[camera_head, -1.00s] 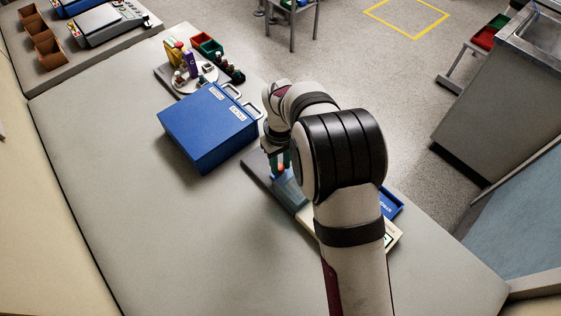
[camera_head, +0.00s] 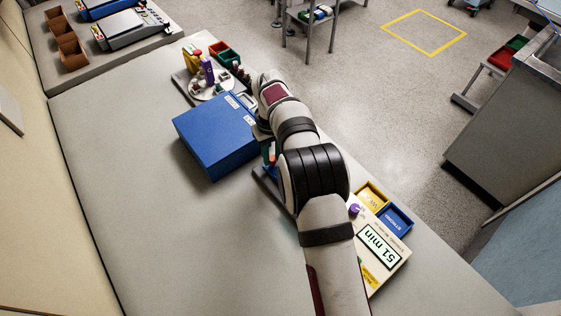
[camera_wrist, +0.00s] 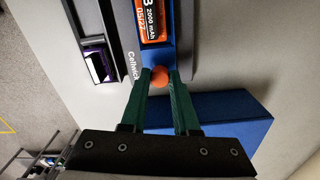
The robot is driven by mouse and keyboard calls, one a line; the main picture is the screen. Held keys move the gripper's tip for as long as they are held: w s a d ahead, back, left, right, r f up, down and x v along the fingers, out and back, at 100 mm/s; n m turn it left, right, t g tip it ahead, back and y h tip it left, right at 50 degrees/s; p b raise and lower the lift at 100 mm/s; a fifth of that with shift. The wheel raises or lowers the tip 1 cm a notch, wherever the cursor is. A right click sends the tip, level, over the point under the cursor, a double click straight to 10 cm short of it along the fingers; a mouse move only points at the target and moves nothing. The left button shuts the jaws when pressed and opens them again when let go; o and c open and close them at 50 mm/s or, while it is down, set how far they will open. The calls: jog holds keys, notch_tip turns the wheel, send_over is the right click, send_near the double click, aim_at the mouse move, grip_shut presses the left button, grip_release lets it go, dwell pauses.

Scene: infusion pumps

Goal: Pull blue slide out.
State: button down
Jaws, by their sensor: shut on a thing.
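In the wrist view, the blue slide (camera_wrist: 181,42) sits in a dark grey housing marked "Cellwick" (camera_wrist: 117,45) and carries an orange battery marked 2000 mAh (camera_wrist: 152,20). A round orange knob (camera_wrist: 160,76) is at its near end. My gripper (camera_wrist: 160,82) has dark green fingers shut on this knob, one on each side. In the head view, my gripper (camera_head: 270,158) is close to the right side of the blue box. A bit of the blue slide (camera_head: 271,172) shows below the fingers; my arm hides most of the housing.
A blue box (camera_head: 215,135) stands just left of my gripper. A beige device reading "51 min" (camera_head: 378,246), with yellow (camera_head: 370,196) and blue (camera_head: 397,220) trays, lies right of my arm. A round carousel (camera_head: 212,84) stands behind. The left tabletop is clear.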

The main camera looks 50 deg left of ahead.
jog(key=c, duration=0.7)
grip_release()
jog(key=shift+o, duration=0.2)
notch_tip(320, 180, up, 16)
jog(key=shift+f, duration=0.1)
